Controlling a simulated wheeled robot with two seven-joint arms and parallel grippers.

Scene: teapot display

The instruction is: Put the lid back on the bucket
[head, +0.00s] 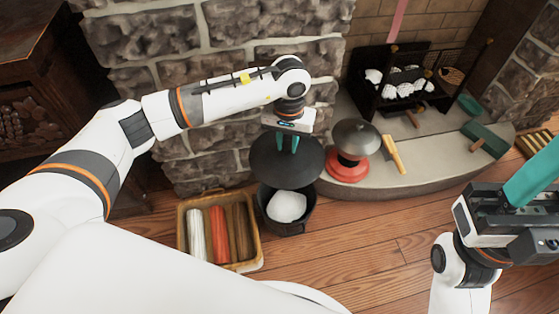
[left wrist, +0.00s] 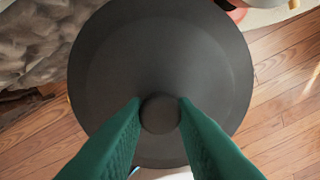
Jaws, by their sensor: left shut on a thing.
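The dark round lid (head: 268,160) is held by my left gripper (head: 288,143), which is shut on its knob. In the left wrist view the two green fingers (left wrist: 160,112) press the round knob from both sides, and the lid (left wrist: 160,50) fills the middle. The dark bucket (head: 290,226) stands on the wood floor with white material (head: 287,206) inside. The lid is above the bucket's far side and hides its back rim; the bucket's front opening shows. My right gripper (head: 520,195) is at the right edge, partly cut off; its opening is unclear.
A wicker basket (head: 254,264) with several logs or rolls stands left of the bucket. A red-based object with a grey dome (head: 355,138), a wood-handled tool (head: 394,155) and a green-headed brush (head: 485,138) sit on the stone hearth (head: 360,185). Floor at right front is clear.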

